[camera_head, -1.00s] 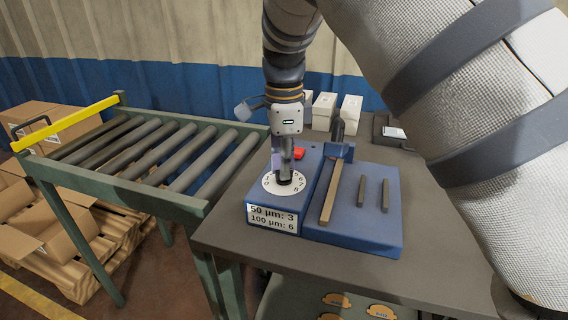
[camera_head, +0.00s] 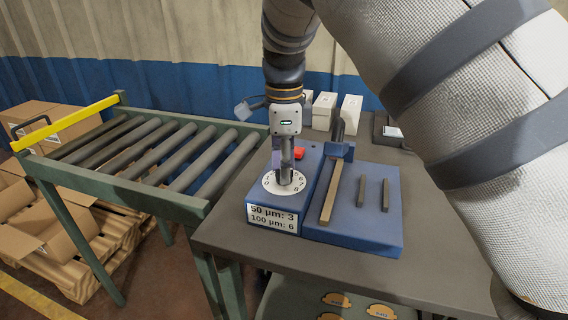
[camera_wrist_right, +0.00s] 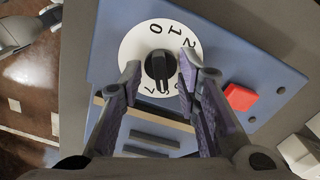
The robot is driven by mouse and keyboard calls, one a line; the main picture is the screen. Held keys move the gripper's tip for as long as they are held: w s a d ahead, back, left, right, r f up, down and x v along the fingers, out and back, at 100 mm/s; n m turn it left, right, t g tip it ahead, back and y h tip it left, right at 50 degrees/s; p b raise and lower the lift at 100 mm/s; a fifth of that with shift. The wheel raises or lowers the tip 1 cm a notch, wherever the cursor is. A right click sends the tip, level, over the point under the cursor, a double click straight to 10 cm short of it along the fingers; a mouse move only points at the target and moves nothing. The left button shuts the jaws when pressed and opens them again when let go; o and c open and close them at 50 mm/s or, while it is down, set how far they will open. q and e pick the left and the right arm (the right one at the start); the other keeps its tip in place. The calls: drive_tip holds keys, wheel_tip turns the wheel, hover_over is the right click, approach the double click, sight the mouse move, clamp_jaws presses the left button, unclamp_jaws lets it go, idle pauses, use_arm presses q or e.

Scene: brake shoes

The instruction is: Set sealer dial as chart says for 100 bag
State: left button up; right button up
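The blue sealer (camera_head: 372,226) stands on the grey table, with a white round dial (camera_head: 270,187) at its left front. A chart label (camera_head: 272,219) on its front reads "50 µm: 3" and "100 µm: 6". My right gripper (camera_wrist_right: 162,72) points down over the dial. Its fingers stand on either side of the knob with gaps showing. Exactly where the knob points is unclear.
A red button (camera_head: 299,154) sits behind the dial. A wooden-coloured bar (camera_head: 330,196) and two dark strips lie on the sealer's right. White boxes (camera_head: 350,112) stand at the table's back. A roller conveyor (camera_head: 150,150) adjoins on the left. My right arm covers the right side.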

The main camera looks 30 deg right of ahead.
drive_tip(key=shift+r, duration=0.15)
wheel_tip(320, 180, up, 12)
idle(0.6)
